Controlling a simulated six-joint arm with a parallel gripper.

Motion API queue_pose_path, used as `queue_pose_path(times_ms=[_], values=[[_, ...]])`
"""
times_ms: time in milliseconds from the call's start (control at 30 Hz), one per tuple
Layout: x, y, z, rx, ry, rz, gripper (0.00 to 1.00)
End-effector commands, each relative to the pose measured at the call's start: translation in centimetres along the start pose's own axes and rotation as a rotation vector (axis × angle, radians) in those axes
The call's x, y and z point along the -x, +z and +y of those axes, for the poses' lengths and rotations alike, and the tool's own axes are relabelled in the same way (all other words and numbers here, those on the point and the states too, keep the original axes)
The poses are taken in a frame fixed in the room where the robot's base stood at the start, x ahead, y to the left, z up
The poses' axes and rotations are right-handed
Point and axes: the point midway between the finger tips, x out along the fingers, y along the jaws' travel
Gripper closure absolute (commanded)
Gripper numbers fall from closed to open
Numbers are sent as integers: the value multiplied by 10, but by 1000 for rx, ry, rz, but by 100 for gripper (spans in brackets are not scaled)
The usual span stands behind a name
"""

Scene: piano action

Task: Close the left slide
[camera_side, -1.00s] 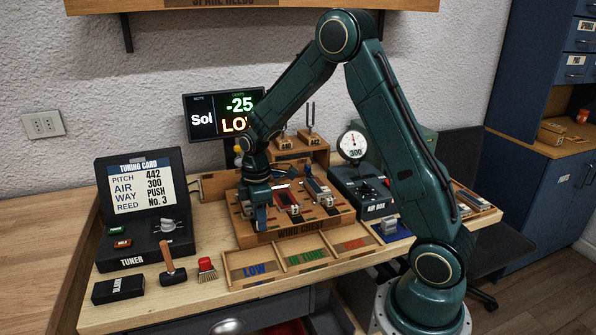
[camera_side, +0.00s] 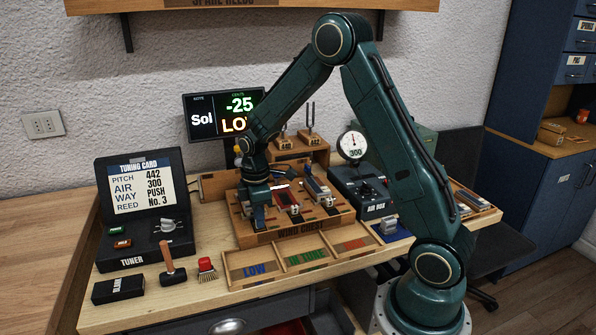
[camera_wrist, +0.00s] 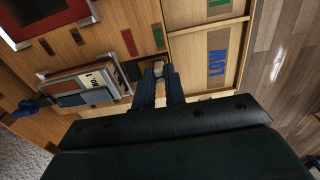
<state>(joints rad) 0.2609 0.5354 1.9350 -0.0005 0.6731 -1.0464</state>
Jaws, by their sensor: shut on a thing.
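The wind chest (camera_side: 290,228) stands mid-bench, with several slide units on its top. The left unit shows in the wrist view as a wooden block (camera_wrist: 98,78) with a number label and a grey metal part along it. A small pale knob (camera_wrist: 158,69) sits at its front end. My gripper (camera_side: 259,222) is over the chest's left part and hides most of this unit in the side view. In the wrist view my gripper (camera_wrist: 159,80) is shut on the knob, one finger on each side. How far the slide stands open is hard to tell.
A red-topped unit (camera_side: 286,199) stands just right of my gripper. Open trays (camera_side: 262,280) marked LOW and others lie in front of the chest. The tuner (camera_side: 145,255), hammer (camera_side: 171,262) and brush (camera_side: 207,270) are at left, the air box (camera_side: 372,200) at right.

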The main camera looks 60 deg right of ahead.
Motion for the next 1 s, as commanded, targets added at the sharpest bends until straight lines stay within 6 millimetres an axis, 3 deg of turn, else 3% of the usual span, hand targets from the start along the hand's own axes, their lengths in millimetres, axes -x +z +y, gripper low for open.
queue_pose_path(times_ms=[233,600,633,733,1000], values=[[1,0,27,-1,4,2,100],[1,0,33,-2,10,3,100],[1,0,34,-3,11,3,84],[1,0,33,-2,11,3,65],[1,0,32,-1,5,2,65]])
